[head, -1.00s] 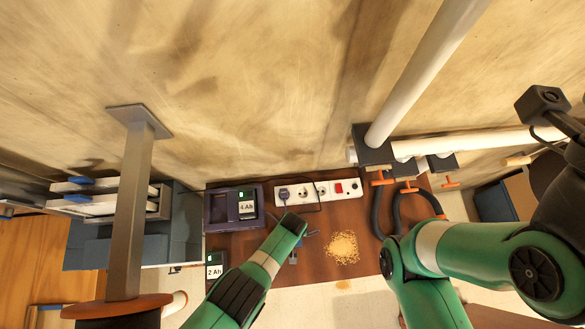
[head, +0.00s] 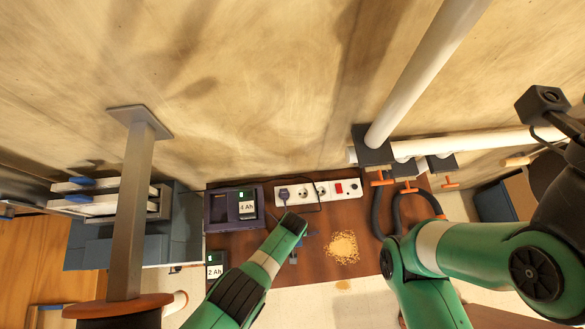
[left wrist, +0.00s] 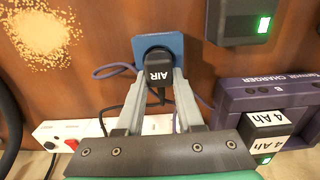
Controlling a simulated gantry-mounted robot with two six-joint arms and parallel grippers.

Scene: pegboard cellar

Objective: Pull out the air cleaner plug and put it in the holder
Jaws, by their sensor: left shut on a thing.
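The air cleaner plug (left wrist: 158,72) is black with a white AIR label in the left wrist view. My left gripper (left wrist: 158,80) is shut on it, one grey finger on each side. The plug is at the blue holder (left wrist: 176,46), over its dark round middle; I cannot tell how deep it sits. A black cord runs from the plug toward the power strip. In the head view my left gripper (head: 292,224) covers the plug and most of the holder. The white power strip (head: 348,188) has a dark plug (head: 284,194) at its left end. My right gripper is not visible.
A purple charger (head: 222,220) with a 4 Ah battery (head: 247,208) stands left of the strip, a 2 Ah battery (head: 214,270) nearer. Sawdust (head: 342,248) lies right of the holder. Hoses and pipes with orange handles (head: 377,178) stand at the right.

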